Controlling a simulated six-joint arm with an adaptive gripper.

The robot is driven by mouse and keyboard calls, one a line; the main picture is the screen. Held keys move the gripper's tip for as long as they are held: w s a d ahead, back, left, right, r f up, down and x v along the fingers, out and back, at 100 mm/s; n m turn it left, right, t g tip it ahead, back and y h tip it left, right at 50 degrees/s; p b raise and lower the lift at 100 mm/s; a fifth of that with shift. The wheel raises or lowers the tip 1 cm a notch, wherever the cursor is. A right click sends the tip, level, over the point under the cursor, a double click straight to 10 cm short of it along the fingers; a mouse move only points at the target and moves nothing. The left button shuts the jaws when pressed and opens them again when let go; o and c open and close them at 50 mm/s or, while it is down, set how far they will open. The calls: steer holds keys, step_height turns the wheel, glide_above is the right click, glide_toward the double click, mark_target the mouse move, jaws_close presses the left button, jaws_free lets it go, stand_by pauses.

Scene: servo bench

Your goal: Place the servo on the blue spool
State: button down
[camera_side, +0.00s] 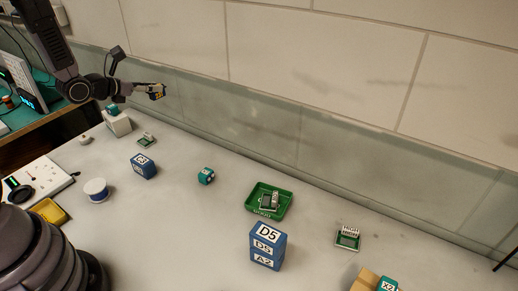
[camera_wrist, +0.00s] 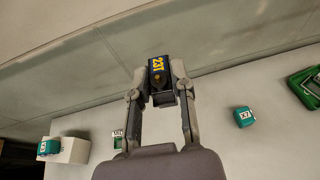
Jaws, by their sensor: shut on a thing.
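The servo (camera_wrist: 159,70) is a small dark block with yellow "23T" lettering. My gripper (camera_wrist: 159,82) is shut on it, with one finger on each side. In the side view my gripper (camera_side: 153,91) holds the servo (camera_side: 159,91) high above the bench, in front of the back wall. The blue spool (camera_side: 96,190), with a white top and a blue band, stands upright on the bench at the left in the side view. My gripper is well above and apart from it. Its top looks bare. The wrist view does not show the spool.
A blue box (camera_side: 143,166) stands right of the spool. A yellow tray (camera_side: 48,212) and a white panel (camera_side: 38,180) lie left of it. A teal cube (camera_side: 206,176), a green tray (camera_side: 285,207) and stacked blue boxes (camera_side: 267,246) are farther right. A white block (camera_side: 118,124) stands behind.

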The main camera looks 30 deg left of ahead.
steer(key=d+r+m+h, duration=0.3)
steer(key=d+r, duration=0.5)
steer(key=d, duration=0.4)
steer(key=m+g+h, duration=0.9)
steer(key=m+g, duration=0.4)
steer(key=m, duration=0.1)
glide_above(190, 251)
step_height(190, 251, down, 27)
steer(key=shift+s+r, duration=0.1)
steer(key=shift+r, duration=0.1)
steer(key=shift+f, duration=2.2)
steer(key=c, duration=1.4)
jaws_free()
steer(key=shift+f, duration=0.15)
steer(key=shift+c, duration=0.2)
steer(key=o, duration=0.5)
steer(key=shift+c, duration=0.2)
